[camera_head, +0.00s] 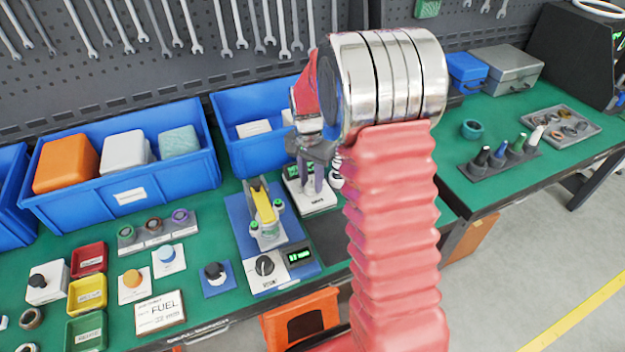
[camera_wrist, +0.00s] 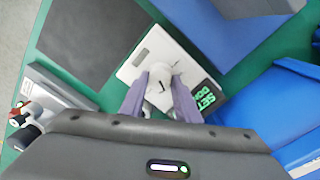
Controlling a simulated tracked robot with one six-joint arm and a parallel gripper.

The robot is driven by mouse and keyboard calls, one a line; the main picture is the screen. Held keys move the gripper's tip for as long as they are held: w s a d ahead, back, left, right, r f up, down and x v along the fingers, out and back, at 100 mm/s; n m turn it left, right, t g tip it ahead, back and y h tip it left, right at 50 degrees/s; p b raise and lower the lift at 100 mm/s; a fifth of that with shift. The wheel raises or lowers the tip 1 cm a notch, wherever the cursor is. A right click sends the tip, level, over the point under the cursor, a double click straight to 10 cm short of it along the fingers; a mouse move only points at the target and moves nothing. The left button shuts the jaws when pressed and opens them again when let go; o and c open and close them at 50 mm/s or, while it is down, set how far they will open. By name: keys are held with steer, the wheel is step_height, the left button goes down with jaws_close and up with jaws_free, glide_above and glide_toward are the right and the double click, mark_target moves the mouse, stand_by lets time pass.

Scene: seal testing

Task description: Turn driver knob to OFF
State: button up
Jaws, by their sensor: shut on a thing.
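The driver box (camera_head: 318,203) is a white unit on the green bench, partly hidden behind my gripper in the head view. In the wrist view its white panel (camera_wrist: 152,47) carries a round white knob (camera_wrist: 158,88) with a dark pointer mark and a display (camera_wrist: 207,95) with green characters. My gripper (camera_head: 312,182) points down over the box. In the wrist view its two grey-purple fingers (camera_wrist: 160,92) are shut on the knob, one on each side. I cannot tell which setting the pointer mark faces.
A blue-based test unit (camera_head: 270,235) with a yellow lever and another knob stands left of the driver box. A blue bin (camera_head: 240,150) is close behind. A dark mat (camera_head: 330,235) lies in front. The seal-holder rack (camera_head: 505,165) is on the right bench.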

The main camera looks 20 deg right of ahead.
mark_target(309, 185)
steer(key=n, duration=0.6)
steer(key=shift+a, duration=0.1)
steer(key=n, duration=0.6)
steer(key=shift+n, duration=0.3)
steer(key=o, duration=1)
steer(key=shift+o, duration=0.2)
steer(key=shift+r, duration=0.1)
step_height(309, 185, up, 14)
steer(key=shift+a+f, duration=0.25)
steer(key=shift+a, duration=0.1)
